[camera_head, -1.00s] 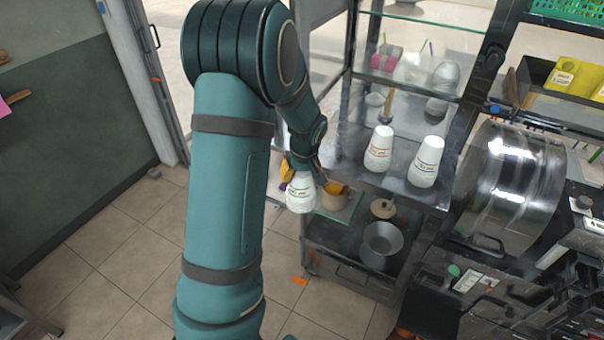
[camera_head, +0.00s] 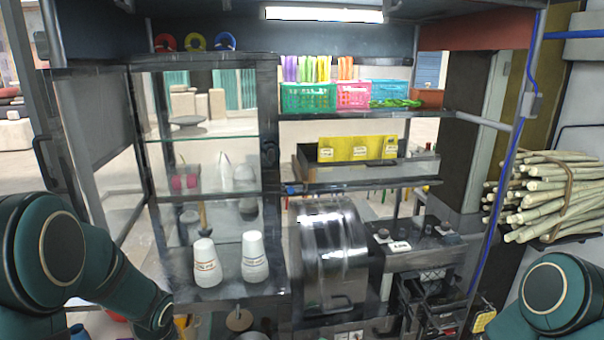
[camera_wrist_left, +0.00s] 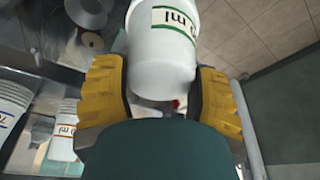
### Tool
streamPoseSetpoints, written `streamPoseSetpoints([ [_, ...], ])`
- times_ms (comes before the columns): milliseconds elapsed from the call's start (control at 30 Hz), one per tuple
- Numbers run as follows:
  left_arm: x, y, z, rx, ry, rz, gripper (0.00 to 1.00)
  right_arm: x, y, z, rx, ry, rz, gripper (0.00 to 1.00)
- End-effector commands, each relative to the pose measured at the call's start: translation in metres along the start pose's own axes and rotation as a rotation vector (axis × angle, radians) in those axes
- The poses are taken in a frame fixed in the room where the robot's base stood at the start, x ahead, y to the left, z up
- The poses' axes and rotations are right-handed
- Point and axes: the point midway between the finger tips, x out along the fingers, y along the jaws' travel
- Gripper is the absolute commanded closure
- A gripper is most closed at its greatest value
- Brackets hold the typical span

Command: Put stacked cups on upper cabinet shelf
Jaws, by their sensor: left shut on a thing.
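My left gripper (camera_wrist_left: 160,98) is shut on a white cup stack (camera_wrist_left: 162,58) with printed green and dark lettering, held between its yellow fingers. In the head view the held stack is hidden, and only the end of my left arm shows at the cabinet's lower left. Two more white cup stacks, a left one (camera_head: 207,265) and a right one (camera_head: 254,258), stand upside down on the cabinet's lower surface.
A metal drum (camera_head: 330,255) stands right of the cups. Green (camera_head: 308,97) and pink (camera_head: 353,96) baskets sit on a shelf above a yellow box (camera_head: 357,148). Sugarcane stalks (camera_head: 545,195) lie at the right. The upper glass shelf has free room.

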Motion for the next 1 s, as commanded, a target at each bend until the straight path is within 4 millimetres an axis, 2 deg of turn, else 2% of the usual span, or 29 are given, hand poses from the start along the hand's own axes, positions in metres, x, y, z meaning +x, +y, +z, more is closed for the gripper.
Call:
streamPoseSetpoints([
  [33, 0.015, 0.02, 0.023, 0.091, -0.001, 0.022, 0.81, 0.015, 0.005, 0.003, 0.0, -0.002, 0.001, 0.59],
  [200, 0.035, 0.069, 0.086, 0.365, 0.004, 0.106, 0.81, 0.038, 0.013, 0.007, -0.001, -0.008, 0.005, 0.59],
  [300, 0.042, 0.088, 0.119, 0.493, 0.0, 0.15, 0.81, 0.048, 0.017, 0.009, -0.002, -0.01, 0.007, 0.59],
  [400, 0.045, 0.1, 0.143, 0.585, -0.004, 0.183, 0.81, 0.055, 0.019, 0.011, -0.002, -0.011, 0.008, 0.59],
  [500, 0.047, 0.105, 0.157, 0.638, -0.007, 0.204, 0.81, 0.058, 0.02, 0.011, -0.003, -0.012, 0.008, 0.59],
  [600, 0.046, 0.108, 0.163, 0.662, -0.007, 0.213, 0.81, 0.059, 0.02, 0.011, -0.003, -0.012, 0.009, 0.59],
  [1000, 0.046, 0.108, 0.163, 0.662, -0.007, 0.214, 0.82, 0.058, 0.02, 0.011, -0.004, -0.012, 0.008, 0.59],
])
